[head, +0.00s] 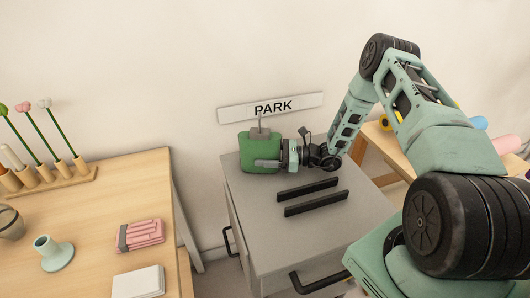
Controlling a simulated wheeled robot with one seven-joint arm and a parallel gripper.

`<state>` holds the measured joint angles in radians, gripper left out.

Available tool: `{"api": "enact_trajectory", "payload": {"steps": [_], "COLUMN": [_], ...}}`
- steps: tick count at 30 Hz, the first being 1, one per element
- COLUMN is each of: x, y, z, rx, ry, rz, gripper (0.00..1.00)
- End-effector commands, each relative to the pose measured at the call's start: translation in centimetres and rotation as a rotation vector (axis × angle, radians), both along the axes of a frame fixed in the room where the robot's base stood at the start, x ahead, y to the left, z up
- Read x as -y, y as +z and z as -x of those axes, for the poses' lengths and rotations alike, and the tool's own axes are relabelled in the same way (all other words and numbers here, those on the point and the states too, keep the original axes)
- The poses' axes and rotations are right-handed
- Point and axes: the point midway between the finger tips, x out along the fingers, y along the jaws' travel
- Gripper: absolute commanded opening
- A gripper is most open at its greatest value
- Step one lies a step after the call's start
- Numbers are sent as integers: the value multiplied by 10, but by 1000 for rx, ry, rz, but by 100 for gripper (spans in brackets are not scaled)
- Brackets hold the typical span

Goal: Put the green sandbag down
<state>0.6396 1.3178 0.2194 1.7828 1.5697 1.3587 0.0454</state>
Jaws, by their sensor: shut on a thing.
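The green sandbag (258,155) is at the back left of the grey cabinet top (300,225), below the PARK sign (271,107). My gripper (263,147) reaches in from the right and is shut on the sandbag, with one finger across its front face and the other behind its top. The sandbag looks upright. I cannot tell whether its underside touches the cabinet top or hangs just above it.
Two black bars (311,196) lie on the cabinet top in front of the sandbag. A wooden table (95,215) at the left holds a pink bundle (140,235), a white pad (138,282) and a green holder (53,253). The cabinet's front surface is clear.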

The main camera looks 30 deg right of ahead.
Motion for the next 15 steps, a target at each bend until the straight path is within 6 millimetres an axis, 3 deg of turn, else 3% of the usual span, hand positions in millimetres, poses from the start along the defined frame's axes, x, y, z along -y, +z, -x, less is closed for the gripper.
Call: {"api": "enact_trajectory", "payload": {"steps": [5,6,7,15], "x": [0,0,0,0], "y": [-1,-3,-3,-2], "z": [-1,0,0,0], "rx": [6,-1,-1,-1], "ry": [0,0,0,0], "rz": [-5,1,1,1], "gripper": [0,79,88,90]}}
